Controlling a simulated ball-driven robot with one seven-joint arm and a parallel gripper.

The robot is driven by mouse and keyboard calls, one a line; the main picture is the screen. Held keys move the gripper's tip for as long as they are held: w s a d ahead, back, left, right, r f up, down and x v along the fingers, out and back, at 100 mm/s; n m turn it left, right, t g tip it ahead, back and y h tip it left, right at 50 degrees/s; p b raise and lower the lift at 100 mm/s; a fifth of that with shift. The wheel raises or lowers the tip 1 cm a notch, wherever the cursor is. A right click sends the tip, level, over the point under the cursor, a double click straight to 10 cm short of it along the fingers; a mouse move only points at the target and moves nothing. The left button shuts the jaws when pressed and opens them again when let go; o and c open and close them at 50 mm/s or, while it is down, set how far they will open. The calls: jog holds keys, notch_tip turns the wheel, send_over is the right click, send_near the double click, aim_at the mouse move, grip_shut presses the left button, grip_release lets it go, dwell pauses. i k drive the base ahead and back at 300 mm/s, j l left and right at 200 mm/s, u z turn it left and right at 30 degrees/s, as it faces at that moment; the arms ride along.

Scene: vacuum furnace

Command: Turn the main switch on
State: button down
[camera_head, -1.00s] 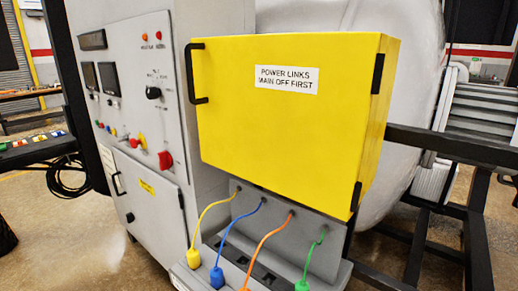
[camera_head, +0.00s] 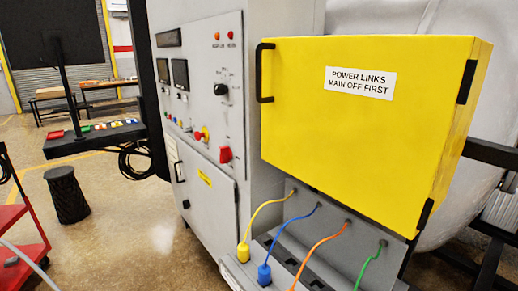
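The grey control cabinet (camera_head: 205,60) stands left of centre. A red switch handle (camera_head: 226,154) sits low on its front panel; it looks like the main switch, but its label and position cannot be read. A red and yellow button (camera_head: 202,135) is just left of it, and a black rotary knob (camera_head: 220,89) is above. Two small red lamps (camera_head: 224,36) are at the panel's top. The yellow box (camera_head: 360,120), labelled "POWER LINKS MAIN OFF FIRST", is closed. My gripper is not in view.
Yellow, blue, orange and green cables (camera_head: 263,272) plug in below the yellow box. A dark bin (camera_head: 67,195), a red cart (camera_head: 20,245) and a shelf with coloured blocks (camera_head: 95,137) are at the left. Floor (camera_head: 130,240) in front of the cabinet is clear.

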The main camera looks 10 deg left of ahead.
aim_at(225, 153)
jog(key=i+j+u, duration=0.3)
jog(key=i+j, duration=0.2)
jog(key=i+j+u, duration=0.3)
jog(key=i+j, duration=0.15)
jog(key=i, duration=0.1)
